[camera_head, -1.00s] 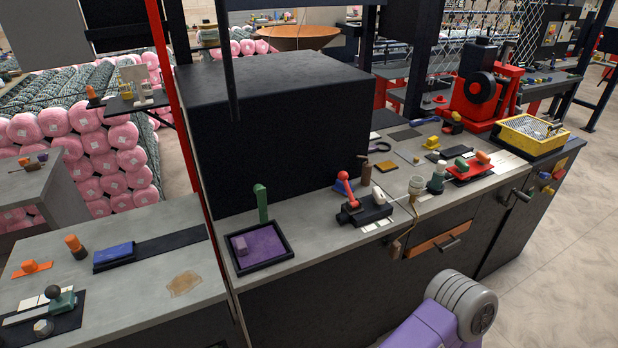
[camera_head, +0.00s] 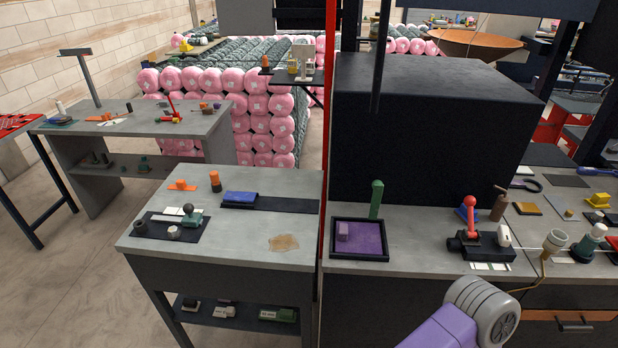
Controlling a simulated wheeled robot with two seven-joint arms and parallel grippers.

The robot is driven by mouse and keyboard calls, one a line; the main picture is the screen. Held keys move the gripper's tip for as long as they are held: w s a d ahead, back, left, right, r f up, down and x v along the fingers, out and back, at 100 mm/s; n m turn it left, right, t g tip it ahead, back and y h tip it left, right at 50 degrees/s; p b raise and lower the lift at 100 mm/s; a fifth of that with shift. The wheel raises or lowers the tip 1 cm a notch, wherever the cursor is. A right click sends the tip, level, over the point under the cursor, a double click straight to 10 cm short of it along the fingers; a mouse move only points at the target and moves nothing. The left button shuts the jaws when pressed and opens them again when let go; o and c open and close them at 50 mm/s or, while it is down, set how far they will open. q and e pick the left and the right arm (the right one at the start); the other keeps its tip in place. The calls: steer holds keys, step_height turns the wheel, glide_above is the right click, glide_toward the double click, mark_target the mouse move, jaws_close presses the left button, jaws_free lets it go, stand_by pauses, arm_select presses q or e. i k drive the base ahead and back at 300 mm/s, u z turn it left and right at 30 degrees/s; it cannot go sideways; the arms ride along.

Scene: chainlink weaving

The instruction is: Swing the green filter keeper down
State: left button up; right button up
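A green upright bar (camera_head: 376,199) with a rounded top stands at the back right corner of a black-rimmed tray (camera_head: 334,254) in the head view; it looks like the green filter keeper and is raised. The tray has a purple floor (camera_head: 368,240) with a small purple block (camera_head: 343,231) on it at the left. Neither of my grippers is in view. Only a purple and grey arm link of mine shows at the bottom, in front of the bench and apart from the tray.
A big dark box (camera_head: 430,130) stands behind the tray. A black fixture with a red ball lever (camera_head: 471,203) sits to the right. A red post (camera_head: 327,120) rises at the left, beside a lower grey table (camera_head: 240,250) with a blue block (camera_head: 240,197). Bench room between tray and fixture is clear.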

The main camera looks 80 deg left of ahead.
mark_target(377, 185)
steer(key=u, duration=2.15)
